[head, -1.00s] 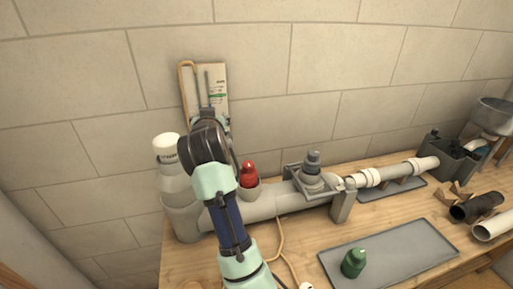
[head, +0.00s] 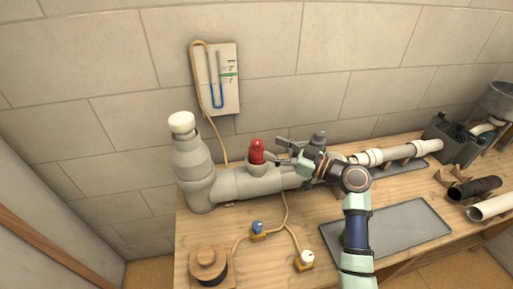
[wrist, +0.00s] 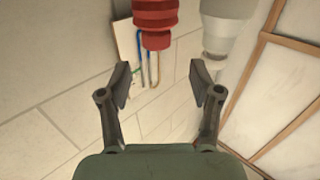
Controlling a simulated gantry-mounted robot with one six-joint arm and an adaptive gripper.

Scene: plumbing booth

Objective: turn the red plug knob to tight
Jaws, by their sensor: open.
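The red plug knob (head: 257,152) stands upright on a short branch of the grey pipe (head: 232,186) in the head view. My gripper (head: 279,152) is just right of the knob, its fingers pointing left towards it. In the wrist view the gripper (wrist: 158,80) is open with nothing between its fingers. The red knob (wrist: 156,20) shows at the top there, beyond the fingertips, its far end cut off by the frame. I cannot see whether the knob is tight.
A white-capped pipe end (head: 182,124) rises at the left. A gauge board (head: 215,75) hangs on the wall behind. A grey fitting (head: 319,140) stands behind my wrist. A grey tray (head: 410,225), a wooden spool (head: 208,264) and a cable with small blue (head: 257,227) and white (head: 307,257) knobs lie in front.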

